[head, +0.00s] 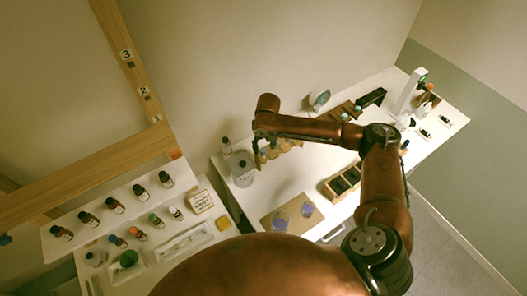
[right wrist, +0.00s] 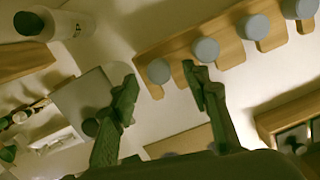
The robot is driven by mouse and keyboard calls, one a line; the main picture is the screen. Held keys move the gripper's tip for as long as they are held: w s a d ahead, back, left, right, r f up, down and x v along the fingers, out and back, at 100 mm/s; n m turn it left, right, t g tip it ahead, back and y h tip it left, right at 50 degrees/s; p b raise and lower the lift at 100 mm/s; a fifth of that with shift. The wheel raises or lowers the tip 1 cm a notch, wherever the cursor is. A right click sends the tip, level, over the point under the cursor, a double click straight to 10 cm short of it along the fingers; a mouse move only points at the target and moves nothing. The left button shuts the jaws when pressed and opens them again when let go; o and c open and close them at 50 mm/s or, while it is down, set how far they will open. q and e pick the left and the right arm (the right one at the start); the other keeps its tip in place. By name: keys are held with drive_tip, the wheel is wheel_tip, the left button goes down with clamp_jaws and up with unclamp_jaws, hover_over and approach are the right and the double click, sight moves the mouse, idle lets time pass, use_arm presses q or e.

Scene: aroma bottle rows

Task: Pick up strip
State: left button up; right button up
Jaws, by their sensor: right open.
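I cannot make out a strip for certain in either view. My right gripper (right wrist: 160,78) is open in the right wrist view, its two dark fingers apart and nothing clearly held between them. Its tips show near a wooden rack (right wrist: 225,35) with several grey-blue round caps; one cap (right wrist: 158,71) appears between the fingertips. In the head view my right arm reaches left over the white table, and its wrist hides part of the rack and the gripper itself. My left gripper is not in view.
Dark bottles (head: 115,206) line a white shelf at left, above a white tray (head: 185,241). A wooden board (head: 292,227) bears two purple-blue round things. An open wooden box (head: 345,182) stands right of it.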

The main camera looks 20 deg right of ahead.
drive_tip(key=shift+w+f, duration=0.2)
drive_tip(key=shift+f, duration=0.8)
drive_tip(key=shift+c, duration=0.5)
drive_tip(key=c, duration=0.9)
drive_tip(key=shift+r, duration=0.1)
wheel_tip(320, 180, up, 18)
drive_tip(key=shift+f+b, duration=0.1)
drive_tip(key=shift+b, duration=1.15)
